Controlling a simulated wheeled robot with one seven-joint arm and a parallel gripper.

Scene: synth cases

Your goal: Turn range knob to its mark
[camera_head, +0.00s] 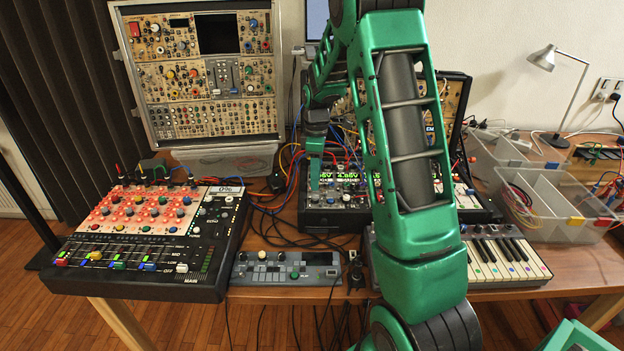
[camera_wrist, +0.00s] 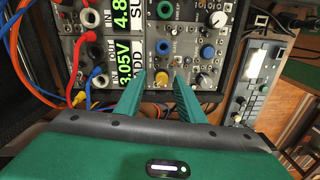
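In the wrist view, a yellow knob (camera_wrist: 161,78) sits on the module panel between the two green fingertips of my gripper (camera_wrist: 160,84). The fingers are apart, and a gap shows on each side of the knob. Whether the tips are level with the knob or above it, I cannot tell. I cannot read which knob is the range knob, and no mark is clear. In the head view, my gripper (camera_head: 314,172) points down at the small rack (camera_head: 335,217); the knob cannot be made out there.
Red, blue and orange cables (camera_wrist: 60,60) crowd the panel's left side. Green voltage displays (camera_wrist: 124,67) are beside the knob. A mixer (camera_head: 150,225), a small grey device (camera_head: 285,268), a keyboard (camera_head: 505,262) and clear bins (camera_head: 550,205) surround the rack on the table.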

